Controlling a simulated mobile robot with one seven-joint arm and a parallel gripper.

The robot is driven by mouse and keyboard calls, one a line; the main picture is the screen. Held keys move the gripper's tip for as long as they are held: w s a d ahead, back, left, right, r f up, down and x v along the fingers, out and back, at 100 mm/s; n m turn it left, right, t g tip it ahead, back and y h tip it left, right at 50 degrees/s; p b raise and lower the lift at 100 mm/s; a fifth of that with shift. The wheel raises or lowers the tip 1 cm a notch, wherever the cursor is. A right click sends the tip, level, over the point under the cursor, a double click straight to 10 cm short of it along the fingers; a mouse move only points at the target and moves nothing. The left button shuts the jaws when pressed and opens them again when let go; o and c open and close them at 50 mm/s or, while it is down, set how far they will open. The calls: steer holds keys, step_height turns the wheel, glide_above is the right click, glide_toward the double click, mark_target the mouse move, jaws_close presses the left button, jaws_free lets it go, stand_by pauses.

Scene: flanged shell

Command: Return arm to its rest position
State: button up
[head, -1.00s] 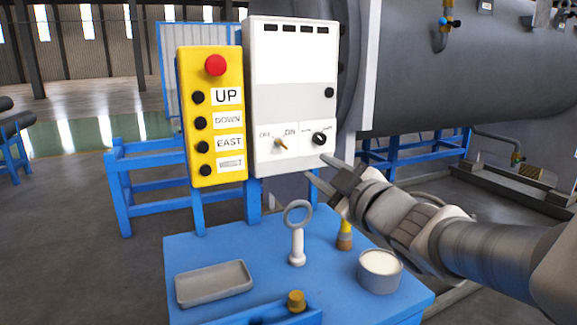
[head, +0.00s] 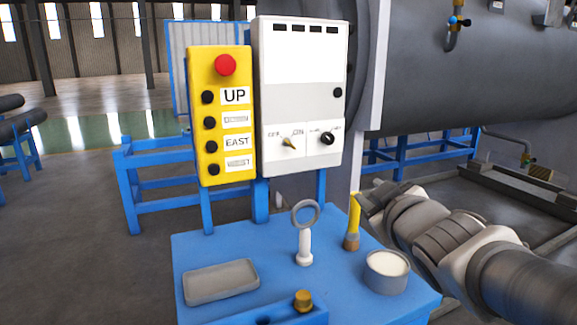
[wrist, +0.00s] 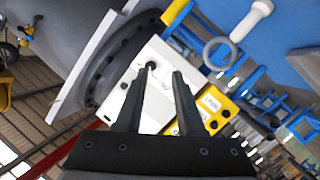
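My arm reaches in from the right of the head view, and my gripper (head: 372,198) is right of the white control box (head: 300,75), apart from it. The fingers barely show there. In the wrist view my gripper (wrist: 163,72) has its two dark fingers spread with nothing held between them. Behind them lies the white box with a dark knob (wrist: 151,65). In the head view the box carries a left selector switch (head: 289,143) and a right black knob (head: 327,138).
A yellow button pendant (head: 222,115) with a red button hangs left of the box. The blue table (head: 235,245) holds a grey tray (head: 221,282), a ring-topped post (head: 304,240), a yellow-handled tool (head: 353,220), a brass fitting (head: 303,300) and a round tin (head: 387,272). A large grey vessel (head: 425,75) stands behind.

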steer(key=s+f+m+g+h, duration=0.1)
steer(key=s+f+m+g, duration=0.4)
steer(key=s, duration=0.4)
steer(key=s+f+m+g, duration=0.3)
steer(key=s+f+g, duration=0.3)
steer(key=s, duration=0.4)
step_height(320, 180, up, 20)
steer(key=t+p, duration=0.1)
steer(key=p, duration=2)
steer(key=shift+s+a+p, duration=0.15)
steer(key=shift+s+p, duration=0.1)
steer(key=shift+p, duration=0.1)
